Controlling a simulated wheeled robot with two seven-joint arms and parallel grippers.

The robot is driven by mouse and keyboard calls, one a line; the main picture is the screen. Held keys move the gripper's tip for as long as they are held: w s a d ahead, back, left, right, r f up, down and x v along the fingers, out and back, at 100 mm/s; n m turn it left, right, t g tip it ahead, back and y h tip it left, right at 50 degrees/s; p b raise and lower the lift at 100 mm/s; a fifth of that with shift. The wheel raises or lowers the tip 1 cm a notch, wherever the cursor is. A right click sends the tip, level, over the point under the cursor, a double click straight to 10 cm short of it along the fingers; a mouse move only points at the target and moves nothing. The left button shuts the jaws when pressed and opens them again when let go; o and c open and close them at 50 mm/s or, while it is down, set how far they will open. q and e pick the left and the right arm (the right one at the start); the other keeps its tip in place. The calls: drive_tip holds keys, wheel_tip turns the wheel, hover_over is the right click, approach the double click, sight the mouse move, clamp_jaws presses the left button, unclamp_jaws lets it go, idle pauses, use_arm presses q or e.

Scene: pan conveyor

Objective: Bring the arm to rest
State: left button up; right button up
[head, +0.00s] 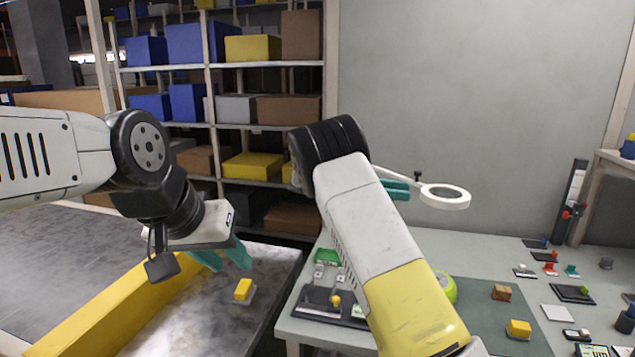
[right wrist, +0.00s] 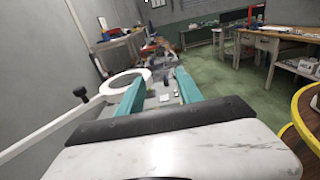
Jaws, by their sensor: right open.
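My left gripper (head: 234,268) has two teal fingers spread apart with nothing between them. It hangs above the grey belt surface at the left, near a small yellow block (head: 243,289). My right arm reaches up through the middle of the head view, and its gripper (head: 408,190) points right, raised above the workbench. In the right wrist view the two teal fingers of the right gripper (right wrist: 157,80) stand apart with nothing between them. A white ring-shaped lamp (head: 446,196) is just beyond the right fingertips in the head view; it also shows in the right wrist view (right wrist: 148,75).
A yellow rail (head: 120,312) edges the belt. The workbench (head: 440,240) carries a dark tray (head: 320,300), a green round object (head: 447,287), blocks and several small parts. Shelves with boxes (head: 250,165) stand behind. The right wrist view shows green floor (right wrist: 215,70) and further benches.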

drive_tip(key=s+d+f+m+t+y, duration=0.25)
drive_tip(key=s+d+m+y, duration=0.3)
drive_tip(key=s+y, duration=0.6)
drive_tip(key=s+a+r+m+t+y, duration=0.1)
drive_tip(key=s+a+m+t+y, duration=0.3)
drive_tip(key=s, duration=0.4)
drive_tip(key=s+a+r+m+t+y, duration=0.1)
drive_tip(key=s+a+m+t+y, duration=0.2)
drive_tip(key=s+a, duration=0.4)
drive_tip(key=shift+s+r+m+t+y, duration=0.3)
drive_tip(key=shift+s+m+t+y, duration=0.05)
drive_tip(key=shift+s+m+t, duration=0.45)
drive_tip(key=shift+d, duration=0.1)
